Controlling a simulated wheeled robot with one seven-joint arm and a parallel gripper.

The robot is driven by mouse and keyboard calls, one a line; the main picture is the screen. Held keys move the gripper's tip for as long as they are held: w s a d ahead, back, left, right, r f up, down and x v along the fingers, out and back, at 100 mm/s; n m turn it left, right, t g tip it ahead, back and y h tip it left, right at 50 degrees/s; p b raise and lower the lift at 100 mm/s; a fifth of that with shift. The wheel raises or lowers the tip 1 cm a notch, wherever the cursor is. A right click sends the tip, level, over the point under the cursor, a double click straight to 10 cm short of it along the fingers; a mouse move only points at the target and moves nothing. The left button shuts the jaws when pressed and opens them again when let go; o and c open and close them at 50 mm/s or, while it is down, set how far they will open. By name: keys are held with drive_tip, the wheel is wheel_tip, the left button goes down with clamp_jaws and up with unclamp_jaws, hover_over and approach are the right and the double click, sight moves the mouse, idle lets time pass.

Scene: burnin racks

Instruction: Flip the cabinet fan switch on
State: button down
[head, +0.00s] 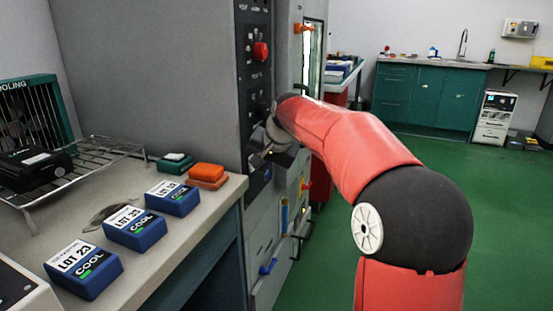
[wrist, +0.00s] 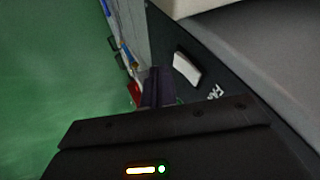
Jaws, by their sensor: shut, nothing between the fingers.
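The cabinet's dark control panel (head: 253,85) runs down the grey cabinet in the head view. In the wrist view a white rocker switch (wrist: 187,68) sits on the dark panel, beside a partly hidden label that seems to read FAN (wrist: 214,93). The switch's on or off position is not clear to me. My gripper (wrist: 157,86) is shut and empty, its fingers just left of the switch in the wrist view. I cannot tell whether they touch the panel. In the head view my gripper (head: 258,160) is at the panel's lower part and the switch is not discernible.
A red knob (head: 260,51) is higher on the panel. Left of the cabinet, a bench (head: 150,250) holds blue lot boxes (head: 135,228), an orange box (head: 207,173) and a wire rack (head: 100,158). Cabinet handles (head: 268,267) stick out below. Green floor (head: 420,165) is open to the right.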

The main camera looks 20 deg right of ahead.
drive_tip(key=shift+w+a+f, duration=0.1)
drive_tip(key=shift+w+a, duration=0.35)
drive_tip(key=shift+a, duration=0.1)
drive_tip(key=shift+a, duration=0.1)
